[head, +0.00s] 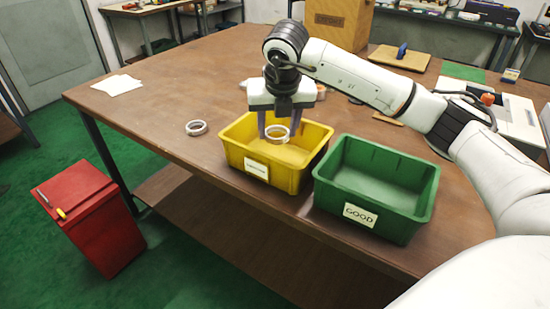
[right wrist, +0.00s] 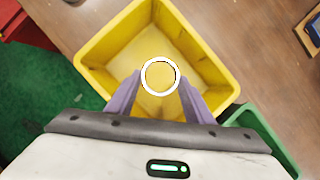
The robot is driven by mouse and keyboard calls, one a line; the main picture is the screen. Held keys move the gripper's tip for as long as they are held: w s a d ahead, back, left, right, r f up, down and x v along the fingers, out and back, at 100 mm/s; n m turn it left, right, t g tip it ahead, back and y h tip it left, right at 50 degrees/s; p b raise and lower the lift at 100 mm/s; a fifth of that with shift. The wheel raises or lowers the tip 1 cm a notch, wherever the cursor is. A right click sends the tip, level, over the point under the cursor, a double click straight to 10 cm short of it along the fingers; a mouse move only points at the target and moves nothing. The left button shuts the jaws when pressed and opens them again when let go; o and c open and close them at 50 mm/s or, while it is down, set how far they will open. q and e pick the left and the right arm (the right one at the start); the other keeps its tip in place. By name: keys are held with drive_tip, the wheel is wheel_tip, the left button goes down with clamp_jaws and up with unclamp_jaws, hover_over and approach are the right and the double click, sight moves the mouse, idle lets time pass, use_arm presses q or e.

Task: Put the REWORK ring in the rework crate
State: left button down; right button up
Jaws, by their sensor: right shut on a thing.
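A light metal ring (head: 277,133) is held between the fingers of my right gripper (head: 277,125), above the yellow crate (head: 318,139). In the right wrist view the ring (right wrist: 160,60) sits between the two purple fingertips (right wrist: 158,84), over the open yellow crate (right wrist: 98,41). The crate's inside looks empty in that view. The label on the crate's front is too small to read. A second ring (head: 196,128) lies on the table to the left of the yellow crate. My left gripper is not in view.
A green crate (head: 404,160) labelled GOOD stands right of the yellow one on the brown table (head: 170,110). White papers (head: 117,85) lie at the far left. A wooden box (head: 338,25) stands at the back. A red bin (head: 95,215) stands on the floor.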

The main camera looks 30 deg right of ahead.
wheel_tip(320, 180, down, 7)
drive_tip(key=shift+f, duration=0.1)
drive_tip(key=o, duration=1.2)
drive_tip(key=v, duration=1.2)
drive_tip(key=shift+s, duration=0.1)
